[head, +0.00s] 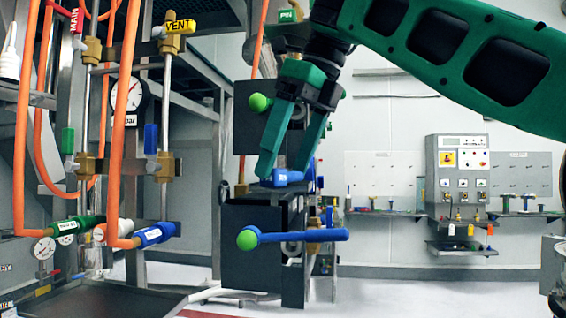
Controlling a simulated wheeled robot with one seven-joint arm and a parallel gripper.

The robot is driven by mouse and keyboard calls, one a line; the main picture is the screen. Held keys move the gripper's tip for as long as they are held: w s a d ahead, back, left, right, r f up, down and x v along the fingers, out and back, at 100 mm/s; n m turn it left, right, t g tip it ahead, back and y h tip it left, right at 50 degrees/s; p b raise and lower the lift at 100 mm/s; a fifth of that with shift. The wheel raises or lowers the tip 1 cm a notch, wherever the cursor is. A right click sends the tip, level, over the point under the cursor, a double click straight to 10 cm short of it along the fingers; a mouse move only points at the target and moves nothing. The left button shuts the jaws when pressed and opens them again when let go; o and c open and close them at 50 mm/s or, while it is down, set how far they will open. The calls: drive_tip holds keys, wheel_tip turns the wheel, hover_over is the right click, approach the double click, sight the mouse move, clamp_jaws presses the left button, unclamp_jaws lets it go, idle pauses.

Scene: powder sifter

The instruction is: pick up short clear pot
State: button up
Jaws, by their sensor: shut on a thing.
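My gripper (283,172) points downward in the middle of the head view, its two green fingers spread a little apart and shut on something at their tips. A small blue piece (286,177) shows between the fingertips, above a grey ledge (268,190). I cannot tell whether this blue piece belongs to the short clear pot. No clear pot can be made out as such; a transparent body would be hard to see at this size.
A blue lever with a green ball (247,240) sticks out below my gripper. Another green ball (260,102) is close to its upper left. Orange hoses (118,130) and a pressure gauge (128,93) stand at left. A grey control panel (459,170) is at the back right.

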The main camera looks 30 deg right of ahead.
drive_tip(key=o, duration=1.2)
drive_tip(key=shift+v, duration=2.5)
drive_tip(key=shift+s+r, duration=0.1)
drive_tip(key=shift+s, duration=0.15)
drive_tip(key=s+d, duration=0.6)
drive_tip(key=s, duration=0.3)
drive_tip(key=shift+s, duration=0.4)
